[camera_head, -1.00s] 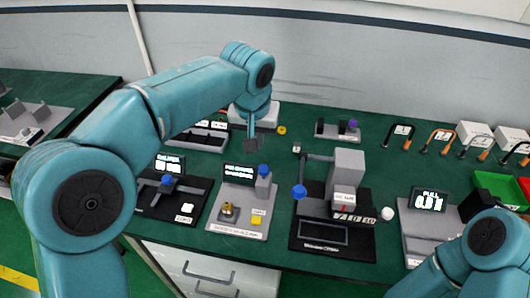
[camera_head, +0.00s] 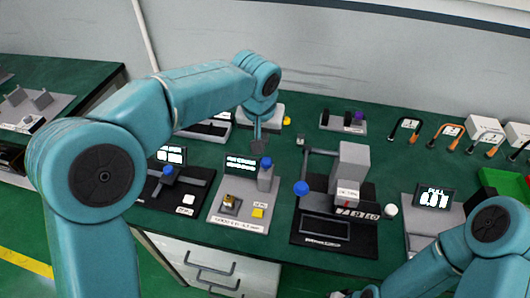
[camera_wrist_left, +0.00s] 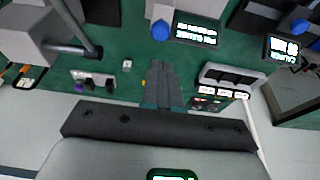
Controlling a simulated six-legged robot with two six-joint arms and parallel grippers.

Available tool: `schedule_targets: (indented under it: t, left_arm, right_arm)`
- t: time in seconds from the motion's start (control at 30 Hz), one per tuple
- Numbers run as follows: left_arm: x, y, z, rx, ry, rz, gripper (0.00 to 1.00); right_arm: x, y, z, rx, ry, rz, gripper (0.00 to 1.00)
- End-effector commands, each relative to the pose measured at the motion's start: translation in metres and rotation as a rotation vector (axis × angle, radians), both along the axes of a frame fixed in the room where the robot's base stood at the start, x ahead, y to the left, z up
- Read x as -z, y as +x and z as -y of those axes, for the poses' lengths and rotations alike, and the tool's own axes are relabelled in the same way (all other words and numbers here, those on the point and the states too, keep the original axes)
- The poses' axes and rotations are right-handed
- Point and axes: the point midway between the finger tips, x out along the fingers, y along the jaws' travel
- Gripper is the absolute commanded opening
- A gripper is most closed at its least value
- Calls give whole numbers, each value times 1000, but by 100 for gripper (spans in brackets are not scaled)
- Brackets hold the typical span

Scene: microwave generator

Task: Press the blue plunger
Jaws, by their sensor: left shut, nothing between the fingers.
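A blue-capped grey post (camera_head: 266,163), which looks like the blue plunger, stands at the back right of a light grey device (camera_head: 228,209), beside its display (camera_head: 241,164). Its blue cap also shows in the left wrist view (camera_wrist_left: 160,30). My left gripper (camera_head: 257,146) points down just behind and above the cap, apart from it. In the left wrist view the gripper (camera_wrist_left: 162,66) is shut and empty, its tips short of the cap. Other blue knobs sit on the black device to the left (camera_head: 167,169) and the microwave device (camera_head: 301,188). My right gripper is out of view.
The light grey device also bears a brass part (camera_head: 231,203) and a yellow button (camera_head: 258,213). The microwave device's grey block (camera_head: 353,168) stands tall to the right. Behind are a purple-knobbed block (camera_head: 343,122) and several hooked handles. Green table shows between devices.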

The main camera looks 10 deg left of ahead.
Motion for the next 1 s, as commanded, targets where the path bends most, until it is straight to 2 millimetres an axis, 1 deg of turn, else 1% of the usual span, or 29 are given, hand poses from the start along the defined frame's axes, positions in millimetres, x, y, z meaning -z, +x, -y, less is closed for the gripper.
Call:
schedule_targets:
  t: [0.03,0.2,0.4,0.5,0.6,0.9,1.0]
  left_arm:
    - [11,3,-1,-1,2,-6,0]
    - [46,15,0,-1,2,-6,0]
    - [76,17,0,1,1,-3,0]
    - [84,17,0,0,1,-2,0]
    - [89,17,0,0,0,-1,0]
    - [90,17,0,0,0,0,0]
    - [94,17,0,0,0,0,0]
  right_arm:
    - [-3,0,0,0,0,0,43]
    - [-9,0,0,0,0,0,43]
    - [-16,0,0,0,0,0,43]
    - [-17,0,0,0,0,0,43]
    - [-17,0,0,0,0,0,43]
    - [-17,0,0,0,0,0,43]
    - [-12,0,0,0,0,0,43]
